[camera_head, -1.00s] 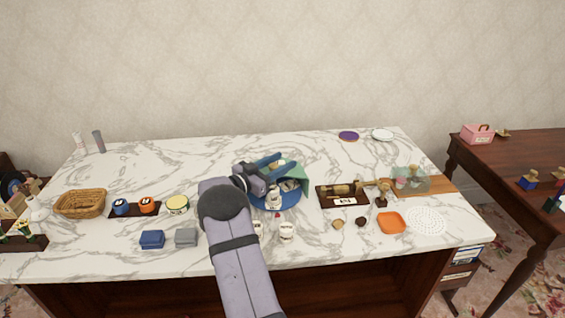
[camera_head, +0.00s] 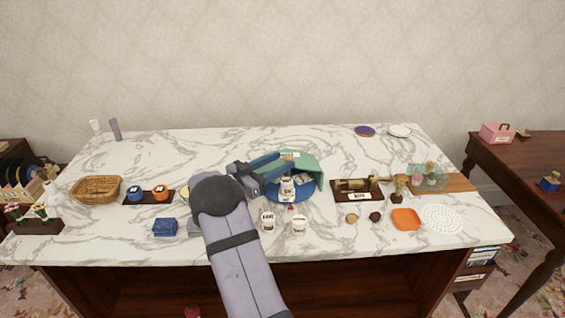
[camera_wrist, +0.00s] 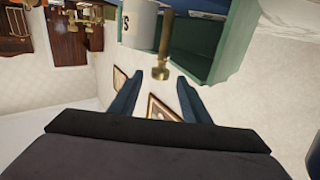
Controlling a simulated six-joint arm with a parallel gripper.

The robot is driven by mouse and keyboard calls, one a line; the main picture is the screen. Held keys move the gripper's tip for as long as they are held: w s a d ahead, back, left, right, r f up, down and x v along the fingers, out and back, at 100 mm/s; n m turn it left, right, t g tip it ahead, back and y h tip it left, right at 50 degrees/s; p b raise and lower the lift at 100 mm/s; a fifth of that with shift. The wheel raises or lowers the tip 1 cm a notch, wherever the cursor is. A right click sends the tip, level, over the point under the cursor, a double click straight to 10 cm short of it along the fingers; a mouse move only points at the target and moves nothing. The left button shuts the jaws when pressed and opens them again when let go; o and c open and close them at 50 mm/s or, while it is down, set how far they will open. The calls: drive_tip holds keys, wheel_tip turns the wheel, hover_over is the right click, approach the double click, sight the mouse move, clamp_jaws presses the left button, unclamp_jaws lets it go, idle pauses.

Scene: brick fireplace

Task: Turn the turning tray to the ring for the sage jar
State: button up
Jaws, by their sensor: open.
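The turning tray (camera_head: 274,197) is a round blue disc at the middle of the counter. A green angular hood (camera_head: 306,163) stands over its back and right; its inside shows in the wrist view (camera_wrist: 205,45). A white jar (camera_head: 288,188) stands at the tray's front; its label is too small to read. My gripper (camera_head: 279,165) is open at the tray's back left, by the hood. In the wrist view a brass post (camera_wrist: 162,66) shows just beyond and between the fingertips, beside a white jar marked S (camera_wrist: 139,25). I cannot tell whether the fingers touch the post.
A dark stand with a brass roller (camera_head: 345,195) is close on the right. A blue box (camera_head: 165,227) and a wicker basket (camera_head: 96,189) lie left. The back counter is mostly clear.

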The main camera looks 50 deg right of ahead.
sight(288, 157)
drive_tip(key=a, duration=0.1)
drive_tip(key=a+b, duration=0.1)
drive_tip(key=a, duration=0.1)
drive_tip(key=shift+w+f+b, duration=0.2)
drive_tip(key=shift+f+b, duration=0.05)
drive_tip(key=shift+b, duration=0.05)
drive_tip(key=shift+a+r, duration=0.15)
drive_tip(key=shift+s+d+p, duration=0.15)
drive_tip(key=shift+d+p, duration=0.05)
drive_tip(key=shift+d, duration=1.05)
drive_tip(key=shift+s+d+p, duration=0.15)
drive_tip(key=shift+s+d, duration=0.05)
drive_tip(key=shift+d, duration=1)
drive_tip(key=shift+s+d+p, duration=0.15)
drive_tip(key=shift+d+p, duration=0.05)
drive_tip(key=shift+d, duration=1.05)
drive_tip(key=shift+c, duration=0.3)
clamp_jaws()
